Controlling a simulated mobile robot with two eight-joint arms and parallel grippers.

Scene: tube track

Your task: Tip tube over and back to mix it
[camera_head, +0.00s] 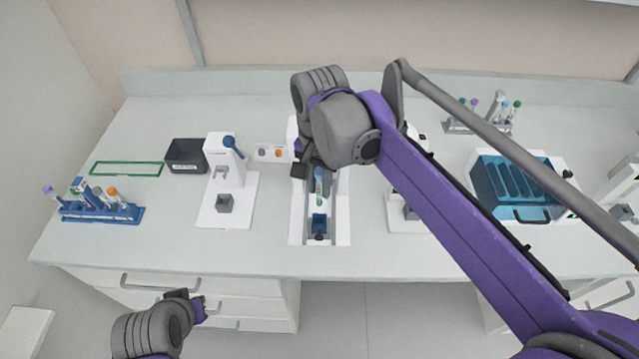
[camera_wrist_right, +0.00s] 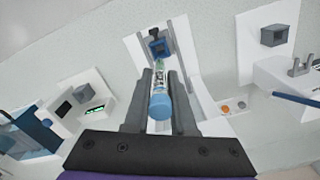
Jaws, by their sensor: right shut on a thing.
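A clear tube with a light blue cap (camera_wrist_right: 160,104) sits between the fingers of my right gripper (camera_wrist_right: 160,90) in the right wrist view. The cap faces the wrist camera and the clear body points away. In the head view the right gripper (camera_head: 318,178) is over the middle white station (camera_head: 340,225), partly hidden by my own arm, with the tube (camera_head: 319,186) just showing below it. A blue holder (camera_head: 319,222) on that station lies just in front of the tube. My left gripper (camera_head: 190,303) is low, off the bench's front edge; its jaws are unclear.
A blue rack (camera_head: 100,214) with several capped tubes stands at the left. A dark bin (camera_head: 186,157) and a white device (camera_head: 224,160) stand between it and the middle station. A blue-lidded box (camera_head: 515,185) and another tube rack (camera_head: 478,125) are at the right.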

